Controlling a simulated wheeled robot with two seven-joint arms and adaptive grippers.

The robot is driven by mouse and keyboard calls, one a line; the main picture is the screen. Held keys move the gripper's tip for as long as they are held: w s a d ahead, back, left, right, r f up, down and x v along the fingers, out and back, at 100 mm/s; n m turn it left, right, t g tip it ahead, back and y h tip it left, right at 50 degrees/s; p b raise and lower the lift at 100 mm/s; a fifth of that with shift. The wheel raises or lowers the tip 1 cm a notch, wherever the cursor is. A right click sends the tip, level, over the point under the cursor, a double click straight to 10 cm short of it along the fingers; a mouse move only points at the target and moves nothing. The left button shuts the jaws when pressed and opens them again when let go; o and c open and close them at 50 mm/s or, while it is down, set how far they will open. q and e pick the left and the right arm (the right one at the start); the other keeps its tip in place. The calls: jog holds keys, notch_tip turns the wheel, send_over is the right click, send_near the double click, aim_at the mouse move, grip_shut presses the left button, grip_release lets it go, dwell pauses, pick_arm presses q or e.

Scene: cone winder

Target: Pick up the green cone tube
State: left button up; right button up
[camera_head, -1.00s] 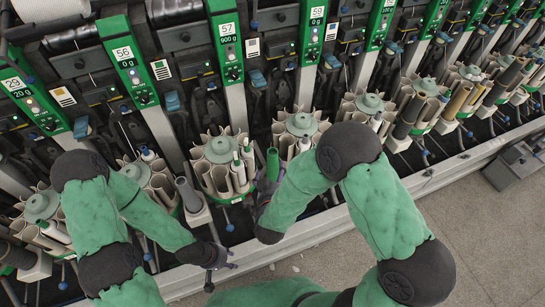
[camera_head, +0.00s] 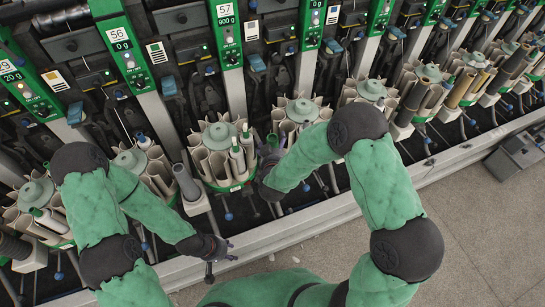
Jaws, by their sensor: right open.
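The green cone tube (camera_head: 272,140) stands between two carousels of the winder, in front of the machine column. Only its upper end shows, and the rest is hidden behind my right gripper. My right gripper (camera_head: 268,162) is open at the tube, with its fingers beside or around it; I cannot tell which. My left gripper (camera_head: 216,258) hangs low over the front rail, away from the tube. Its fingers are small and dark, so I cannot tell whether they are open or shut.
A carousel of pale tubes (camera_head: 218,134) stands just left of my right gripper, and another (camera_head: 302,110) to its right. A dark grey tube (camera_head: 187,182) stands left of them. The metal front rail (camera_head: 325,215) runs below; the floor in front is mostly clear.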

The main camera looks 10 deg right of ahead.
jog(key=c, duration=1.1)
jog(key=shift+s, duration=0.1)
jog(key=shift+c, duration=0.2)
